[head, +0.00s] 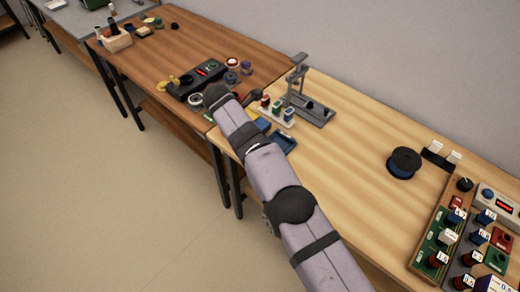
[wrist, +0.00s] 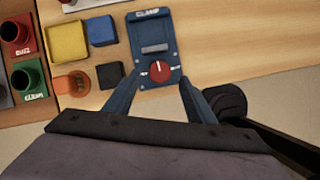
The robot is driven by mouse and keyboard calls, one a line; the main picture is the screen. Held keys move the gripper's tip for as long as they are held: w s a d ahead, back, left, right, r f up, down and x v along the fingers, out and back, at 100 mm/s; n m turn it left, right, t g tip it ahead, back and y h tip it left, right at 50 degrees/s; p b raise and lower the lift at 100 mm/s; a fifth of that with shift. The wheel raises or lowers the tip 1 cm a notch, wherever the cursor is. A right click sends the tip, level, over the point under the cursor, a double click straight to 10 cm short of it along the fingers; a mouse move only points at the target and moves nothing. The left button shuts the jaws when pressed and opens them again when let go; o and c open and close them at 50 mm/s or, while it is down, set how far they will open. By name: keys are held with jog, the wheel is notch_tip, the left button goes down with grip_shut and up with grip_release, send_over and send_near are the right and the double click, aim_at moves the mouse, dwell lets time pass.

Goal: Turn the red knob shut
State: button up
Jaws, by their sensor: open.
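A blue clamp unit (wrist: 152,38) marked "CLAMP" lies near the table's edge in the wrist view. Its red knob (wrist: 160,71) is round, with a pale pointer mark toward the top of the picture. My gripper (wrist: 160,84) is open, its two blue fingers spread on the left and right of the knob. I cannot tell whether either finger touches it. In the head view a blue piece (head: 284,141), which looks like the clamp unit, shows beside my arm; the knob and fingertips cannot be made out there.
A grey stand (head: 310,106) and a dark spool (head: 404,162) stand on the light table.

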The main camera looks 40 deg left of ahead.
jog(key=shift+p+v, duration=0.6)
jog(key=shift+v, duration=0.95)
